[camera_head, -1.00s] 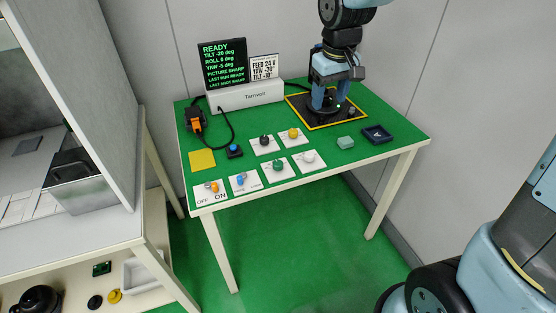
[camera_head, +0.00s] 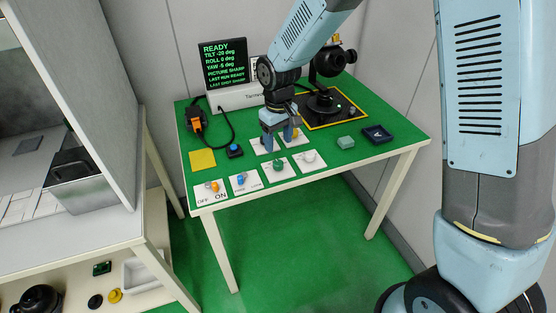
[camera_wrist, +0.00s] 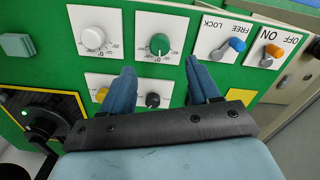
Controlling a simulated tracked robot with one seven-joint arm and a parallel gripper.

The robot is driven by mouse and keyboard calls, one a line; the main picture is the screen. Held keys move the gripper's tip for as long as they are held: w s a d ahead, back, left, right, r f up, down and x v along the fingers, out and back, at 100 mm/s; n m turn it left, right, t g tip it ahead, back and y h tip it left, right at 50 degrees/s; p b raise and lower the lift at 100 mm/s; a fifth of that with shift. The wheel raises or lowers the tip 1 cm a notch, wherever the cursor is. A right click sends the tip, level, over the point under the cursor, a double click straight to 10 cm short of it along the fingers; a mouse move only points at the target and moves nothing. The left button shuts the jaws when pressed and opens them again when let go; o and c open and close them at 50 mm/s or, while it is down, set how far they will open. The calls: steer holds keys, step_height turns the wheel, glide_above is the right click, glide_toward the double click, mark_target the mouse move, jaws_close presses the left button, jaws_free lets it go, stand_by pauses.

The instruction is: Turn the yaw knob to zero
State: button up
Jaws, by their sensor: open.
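Several dial knobs sit on white plates on the green bench; I cannot read which is yaw. The display (camera_head: 223,64) reads tilt -20, roll 0, yaw -5 deg. My gripper (camera_head: 278,146) is open, pointing down over the back knobs and hiding the black one in the head view. In the wrist view, my gripper (camera_wrist: 160,65) has the black knob (camera_wrist: 152,100) between its fingers, nearer the left one, and the green knob (camera_wrist: 159,44) beyond the tips. The yellow knob (camera_wrist: 102,95) is partly behind the left finger. The white knob (camera_wrist: 92,38) is clear.
A blue FREE/LOCK switch (camera_head: 240,180) and an orange OFF/ON switch (camera_head: 214,187) stand at the front left. A black camera gimbal (camera_head: 326,100) stands on a yellow-edged pad behind my gripper. A pale green block (camera_head: 345,142) and a dark tray (camera_head: 378,134) lie to the right.

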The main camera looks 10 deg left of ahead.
mark_target(278, 163)
step_height(278, 163, down, 8)
steer(key=shift+f, duration=0.25)
steer(key=c, duration=1)
steer(key=shift+m, duration=0.6)
steer(key=shift+c, duration=0.2)
steer(key=o, duration=1)
steer(key=shift+o, duration=0.2)
steer(key=shift+r, duration=0.1)
step_height(278, 163, up, 14)
steer(key=shift+f, duration=0.25)
